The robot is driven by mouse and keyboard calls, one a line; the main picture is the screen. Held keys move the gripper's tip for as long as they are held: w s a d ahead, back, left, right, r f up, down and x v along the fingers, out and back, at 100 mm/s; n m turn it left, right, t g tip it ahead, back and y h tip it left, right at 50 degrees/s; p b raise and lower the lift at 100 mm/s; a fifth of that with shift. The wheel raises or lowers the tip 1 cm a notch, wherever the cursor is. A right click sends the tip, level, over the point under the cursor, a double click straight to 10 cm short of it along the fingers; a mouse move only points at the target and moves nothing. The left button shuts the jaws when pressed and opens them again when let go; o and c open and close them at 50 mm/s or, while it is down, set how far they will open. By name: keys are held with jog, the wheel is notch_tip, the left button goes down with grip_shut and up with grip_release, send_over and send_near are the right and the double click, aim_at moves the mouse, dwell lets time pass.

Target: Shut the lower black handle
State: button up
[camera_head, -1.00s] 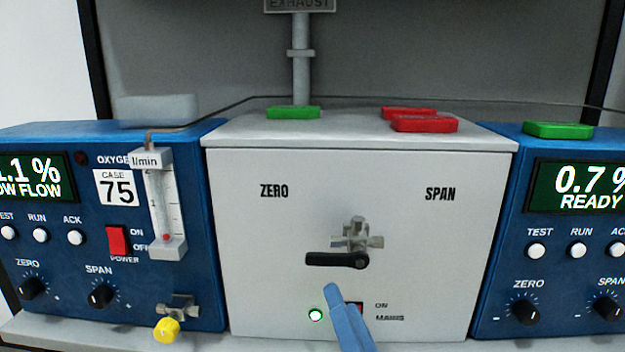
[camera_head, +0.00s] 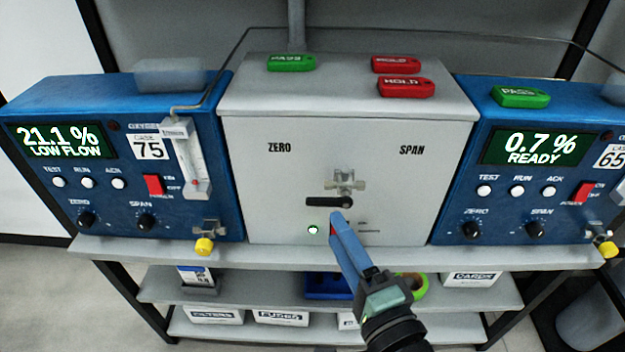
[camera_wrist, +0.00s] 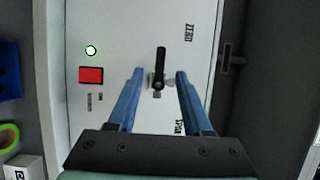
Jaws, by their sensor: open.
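The black handle (camera_head: 329,202) is a lever on the front of the white box. It lies level, its free end pointing left toward the ZERO label, just below a metal valve fitting (camera_head: 345,183). No second black lever shows on this box. My gripper (camera_head: 336,216) is open, its blue fingers seen edge-on just below the handle in the head view. In the wrist view, the handle (camera_wrist: 160,68) appears in the gap between the two fingertips (camera_wrist: 159,74), part of the fitting showing beside it. I cannot tell how far the fingertips are from the panel.
Below the handle sit a lit green lamp (camera_head: 313,230) and a red switch (camera_wrist: 91,75), partly hidden by my finger in the head view. Blue analysers flank the box, left (camera_head: 125,200) and right (camera_head: 500,220). Shelves with boxes (camera_head: 281,317) lie beneath the bench.

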aim_at(319, 200)
jog(key=x, duration=1.1)
jog(key=shift+r, duration=0.1)
grip_shut()
